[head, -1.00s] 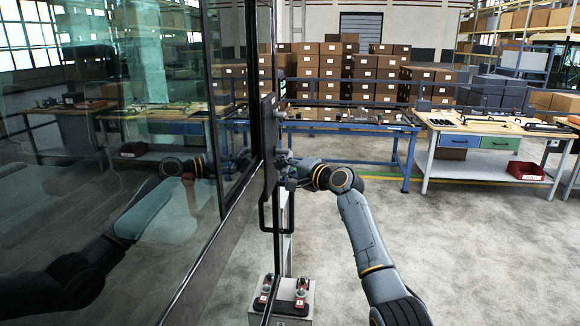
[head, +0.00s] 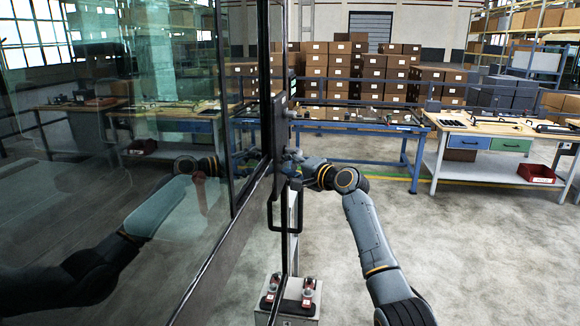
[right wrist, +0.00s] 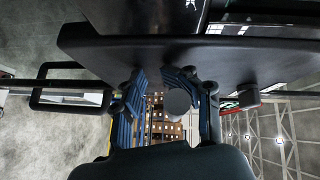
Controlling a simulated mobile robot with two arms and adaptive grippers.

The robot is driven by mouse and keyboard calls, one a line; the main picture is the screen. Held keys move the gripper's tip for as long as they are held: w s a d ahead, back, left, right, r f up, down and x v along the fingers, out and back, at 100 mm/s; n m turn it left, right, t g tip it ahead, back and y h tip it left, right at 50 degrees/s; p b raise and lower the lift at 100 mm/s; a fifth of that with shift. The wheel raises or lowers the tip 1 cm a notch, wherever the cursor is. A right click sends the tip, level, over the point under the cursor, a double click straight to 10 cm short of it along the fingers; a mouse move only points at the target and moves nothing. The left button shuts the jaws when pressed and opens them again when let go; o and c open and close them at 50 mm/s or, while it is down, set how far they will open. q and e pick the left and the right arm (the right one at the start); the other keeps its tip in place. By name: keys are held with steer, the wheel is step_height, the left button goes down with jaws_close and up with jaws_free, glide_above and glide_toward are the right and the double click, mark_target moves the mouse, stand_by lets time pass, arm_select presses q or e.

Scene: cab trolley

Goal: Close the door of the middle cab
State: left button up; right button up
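The cab door (head: 150,150) is a large dark-framed glass panel filling the left of the head view. Its edge has a dark plate with a black bar handle (head: 272,215). Whether the door stands ajar is hard to tell from this angle. My right gripper (head: 290,160) is at this edge, above the bar handle. In the right wrist view the right gripper's blue-padded fingers (right wrist: 168,108) are spread, with a round dark knob (right wrist: 178,101) between them, nearer one finger. Contact is unclear. The bar handle also shows there (right wrist: 70,98). My left gripper is out of sight; the glass reflects an arm.
A grey box with red-and-white fittings (head: 288,300) stands low by the door edge. A blue-framed table (head: 360,125) and a workbench (head: 480,165) with a red bin (head: 536,173) stand behind. Stacked brown boxes are farther back. Floor (head: 470,250) at right is clear.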

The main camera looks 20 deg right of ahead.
mark_target(260, 182)
steer(key=v, duration=0.8)
steer(key=shift+s+a+r+p, duration=0.4)
steer(key=shift+s+a+p, duration=0.65)
steer(key=shift+a+p, duration=0.75)
steer(key=shift+s+a+r+p, duration=0.4)
steer(key=shift+s+a+p, duration=0.6)
steer(key=shift+a+p, duration=0.85)
steer(key=shift+s+a+r+p, duration=0.45)
steer(key=shift+s+a+p, duration=0.6)
steer(key=shift+a+p, duration=0.75)
steer(key=shift+s+a+r+p, duration=0.1)
steer(key=shift+s+a+p, duration=0.15)
steer(key=shift+a, duration=0.4)
steer(key=shift+s+a+p, duration=0.1)
steer(key=shift+s+a, duration=0.25)
steer(key=shift+a, duration=0.25)
steer(key=shift+s, duration=0.1)
steer(key=shift+a, duration=0.1)
